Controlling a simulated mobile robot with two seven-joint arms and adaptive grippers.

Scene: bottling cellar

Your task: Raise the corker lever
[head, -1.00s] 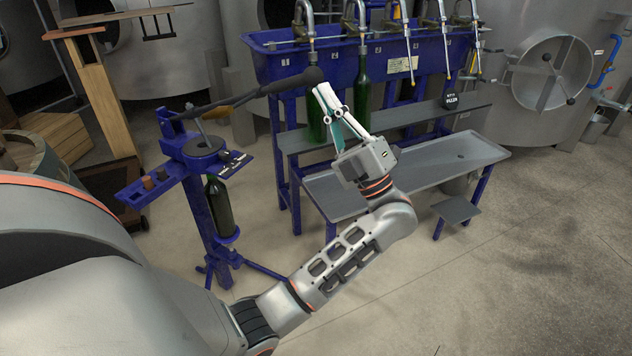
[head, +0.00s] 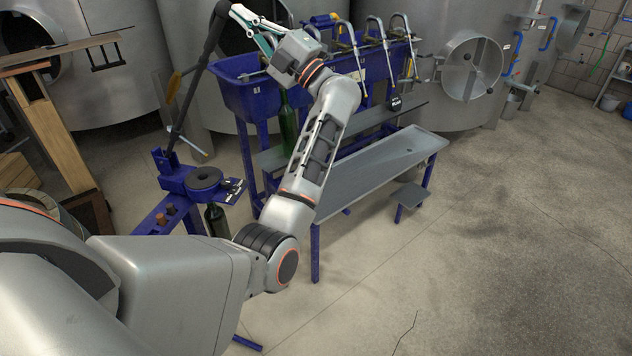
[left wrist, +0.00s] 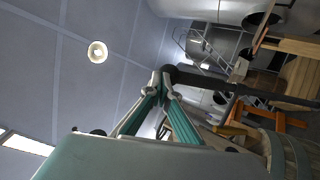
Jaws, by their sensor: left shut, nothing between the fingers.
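The blue corker (head: 172,182) stands at left with a dark round head (head: 205,177). Its long black corker lever (head: 196,85) points steeply up from the pivot, leaning slightly right. A dark green bottle (head: 216,218) stands in the corker, partly hidden by my arm. My left gripper (head: 240,14) is shut and empty, its fingertips right at the thick black end of the lever; I cannot tell whether they touch. In the left wrist view the fingertips (left wrist: 164,78) are close together beside the lever's knob, and the lever (left wrist: 215,82) runs off to the right. My right gripper is not seen.
The blue filler trough (head: 236,92) on its stand, with several spouts, is behind my left arm. A green bottle (head: 288,125) stands under it. A grey bench (head: 375,172) extends right. Steel tanks (head: 110,60) line the back. The floor at right is clear.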

